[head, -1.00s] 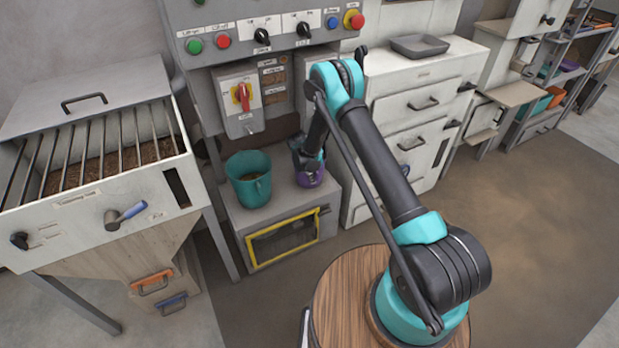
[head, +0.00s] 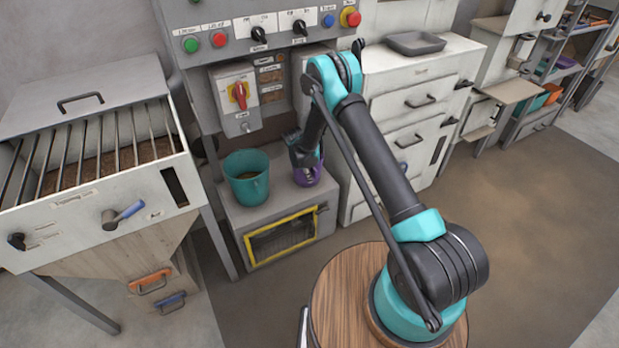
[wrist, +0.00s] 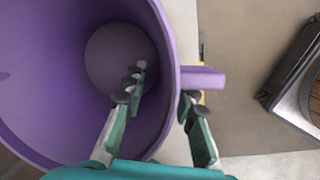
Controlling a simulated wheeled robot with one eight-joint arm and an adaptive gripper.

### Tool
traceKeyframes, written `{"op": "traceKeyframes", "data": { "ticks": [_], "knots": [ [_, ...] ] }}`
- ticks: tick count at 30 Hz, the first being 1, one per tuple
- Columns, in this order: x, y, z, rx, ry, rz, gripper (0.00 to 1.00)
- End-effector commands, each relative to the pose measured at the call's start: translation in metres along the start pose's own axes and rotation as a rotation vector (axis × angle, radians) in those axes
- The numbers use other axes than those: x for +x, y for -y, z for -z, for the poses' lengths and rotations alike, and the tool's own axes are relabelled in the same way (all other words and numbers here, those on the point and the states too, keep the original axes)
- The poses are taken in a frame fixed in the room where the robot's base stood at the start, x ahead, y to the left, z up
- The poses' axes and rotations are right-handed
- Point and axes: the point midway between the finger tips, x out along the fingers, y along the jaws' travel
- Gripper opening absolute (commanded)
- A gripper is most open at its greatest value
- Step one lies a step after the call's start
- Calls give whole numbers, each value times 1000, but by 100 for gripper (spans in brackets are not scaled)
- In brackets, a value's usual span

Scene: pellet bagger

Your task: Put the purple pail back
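The purple pail (head: 317,176) stands on the grey bench, right of a teal pail (head: 247,178). My gripper (head: 305,172) is down at the purple pail and partly hides it. In the wrist view the purple pail (wrist: 60,80) fills the left side, seems empty inside, and has a purple handle tab (wrist: 205,78) on its right rim. My gripper (wrist: 163,90) is open across the rim near the tab. One finger is inside the pail, the other outside, with visible space between the inner finger and the wall.
A grated hopper (head: 95,185) stands left, and a white cabinet (head: 420,90) with a grey tray (head: 415,43) right. Floor at right is clear.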

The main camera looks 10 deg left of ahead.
Motion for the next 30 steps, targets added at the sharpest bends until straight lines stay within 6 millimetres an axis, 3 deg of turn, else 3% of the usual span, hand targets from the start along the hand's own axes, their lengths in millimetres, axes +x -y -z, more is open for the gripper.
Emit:
{"op": "traceKeyframes", "data": {
  "ticks": [10, 24, 30],
  "knots": [
    [-50, 2, 3, 0, 0, 0, 27],
    [-58, 1, 2, 1, 1, -2, 27],
    [-71, -10, -18, 8, 26, -61, 27]
  ]
}}
